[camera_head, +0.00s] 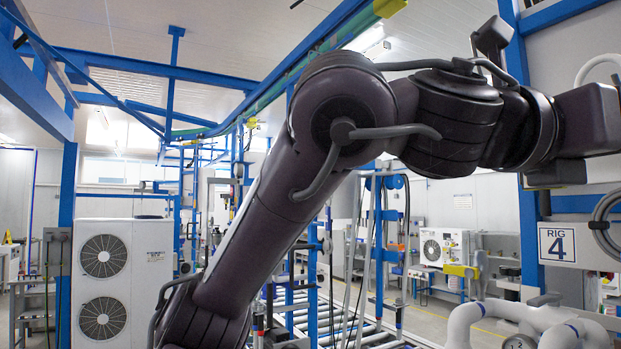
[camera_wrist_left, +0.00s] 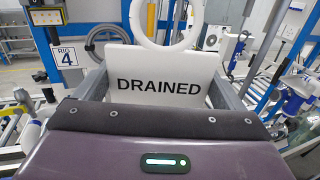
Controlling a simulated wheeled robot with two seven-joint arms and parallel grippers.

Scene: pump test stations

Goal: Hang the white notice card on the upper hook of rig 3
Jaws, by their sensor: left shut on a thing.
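The white notice card (camera_wrist_left: 150,64), printed DRAINED, is in the left wrist view between the two grey fingers of my left gripper (camera_wrist_left: 160,82). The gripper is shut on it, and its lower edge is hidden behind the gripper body. A white ring (camera_wrist_left: 137,22) rises at the card's top edge; I cannot tell whether it is part of the card. No rig 3 label or upper hook can be made out. My right gripper is not in view.
A RIG 4 sign (camera_head: 557,245) is on a blue-framed rig at the right; it also shows in the left wrist view (camera_wrist_left: 67,57). White pipes (camera_head: 520,318) stand below it. A white two-fan unit (camera_head: 122,283) is at the left. A roller conveyor (camera_head: 345,335) lies behind my arm.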

